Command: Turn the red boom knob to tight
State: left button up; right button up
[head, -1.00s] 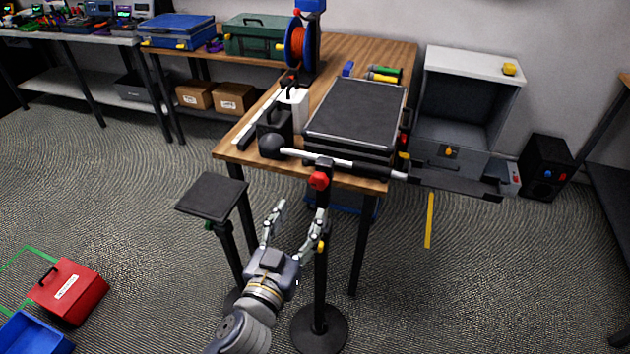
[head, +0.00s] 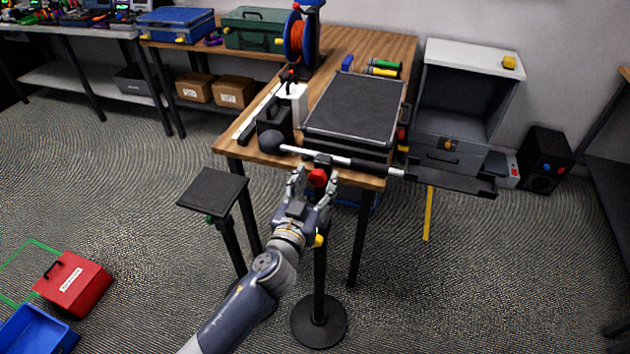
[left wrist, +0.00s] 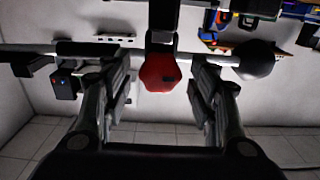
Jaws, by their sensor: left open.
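The red boom knob (head: 318,176) sits at the top of a black stand, just below the boom (head: 340,160), a light bar with a dark ball at its left end. My left gripper (head: 312,180) is open, with one finger on each side of the knob in the head view. In the left wrist view the red knob (left wrist: 160,73) lies between and slightly beyond the fingertips of the left gripper (left wrist: 161,75). I see gaps on both sides, so the fingers look apart from it. My right gripper is not in view.
The wooden table (head: 240,138) stands behind the stand, with a dark flat case (head: 352,108) on it. A small black-topped stand (head: 213,190) is to the left. The stand's round base (head: 318,322) is on the floor. A red box (head: 75,285) lies far left.

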pick_arm(q)
jog(key=c, duration=1.1)
jog(key=shift+o, duration=0.2)
jog(key=m, duration=0.9)
jog(key=shift+d, duration=0.1)
jog(key=m, duration=0.4)
jog(key=shift+s+m+p, duration=0.1)
jog(key=shift+m+p, duration=0.2)
jog(key=shift+d+f+m, duration=0.1)
jog(key=shift+m, duration=2.1)
